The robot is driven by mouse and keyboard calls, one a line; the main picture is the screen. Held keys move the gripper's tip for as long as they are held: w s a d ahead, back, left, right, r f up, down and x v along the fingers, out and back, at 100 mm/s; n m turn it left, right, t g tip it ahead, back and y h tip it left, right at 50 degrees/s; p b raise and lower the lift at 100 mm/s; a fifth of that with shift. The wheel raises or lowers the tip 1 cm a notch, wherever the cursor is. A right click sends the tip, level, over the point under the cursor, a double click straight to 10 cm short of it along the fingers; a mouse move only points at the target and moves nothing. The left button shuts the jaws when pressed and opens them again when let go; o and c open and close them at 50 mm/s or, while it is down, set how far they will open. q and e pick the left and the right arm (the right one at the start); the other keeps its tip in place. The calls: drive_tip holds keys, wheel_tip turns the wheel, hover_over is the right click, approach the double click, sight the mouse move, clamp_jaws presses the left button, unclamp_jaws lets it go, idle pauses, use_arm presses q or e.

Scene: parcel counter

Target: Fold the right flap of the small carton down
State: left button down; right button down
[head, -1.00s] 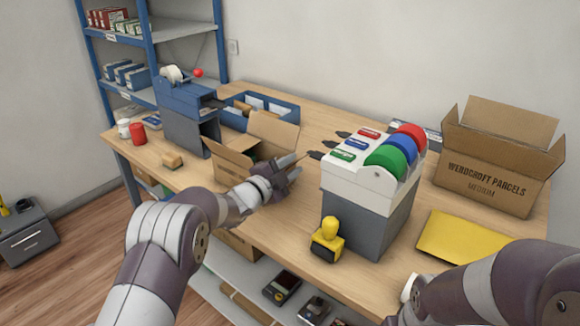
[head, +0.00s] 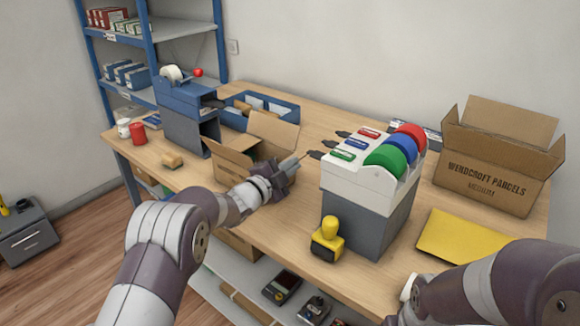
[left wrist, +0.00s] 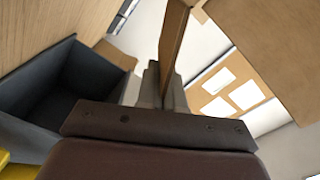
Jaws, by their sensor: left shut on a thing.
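The small carton (head: 232,163) is a brown open box on the counter, left of the middle in the head view. Its back flap (head: 275,131) stands up and leans outward. My left gripper (head: 291,166) is at the carton's right side and hides most of the right flap in the head view. In the left wrist view, the right flap (left wrist: 174,40) shows edge-on as a thin brown board between the fingers (left wrist: 163,88). The left gripper is shut on this flap, which stands raised. My right forearm shows at the lower right, but its gripper is out of view.
A tape dispenser unit with green, blue and red rolls (head: 372,150) stands close right of the left gripper. A yellow-handled stamp (head: 328,240) is in front of it. A medium carton (head: 487,175) and a yellow envelope (head: 462,238) are farther right. A grey-blue stand (head: 190,128) is left.

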idle(0.6)
use_arm(q)
drive_tip(key=shift+w+a+r+n+p, duration=0.15)
drive_tip(key=shift+a+r+n+p, duration=0.05)
drive_tip(key=shift+r+n+p, duration=0.45)
drive_tip(key=shift+w+a+r+n+p, duration=0.1)
drive_tip(key=shift+w+a+n+p, duration=0.2)
drive_tip(key=shift+n, duration=0.45)
drive_tip(key=shift+s, duration=0.1)
drive_tip(key=c, duration=1.3)
unclamp_jaws()
drive_tip(key=shift+c, duration=0.2)
drive_tip(key=b+v, duration=0.1)
drive_tip(key=v, duration=1.1)
drive_tip(key=shift+s+a, duration=0.2)
drive_tip(key=shift+s, duration=0.1)
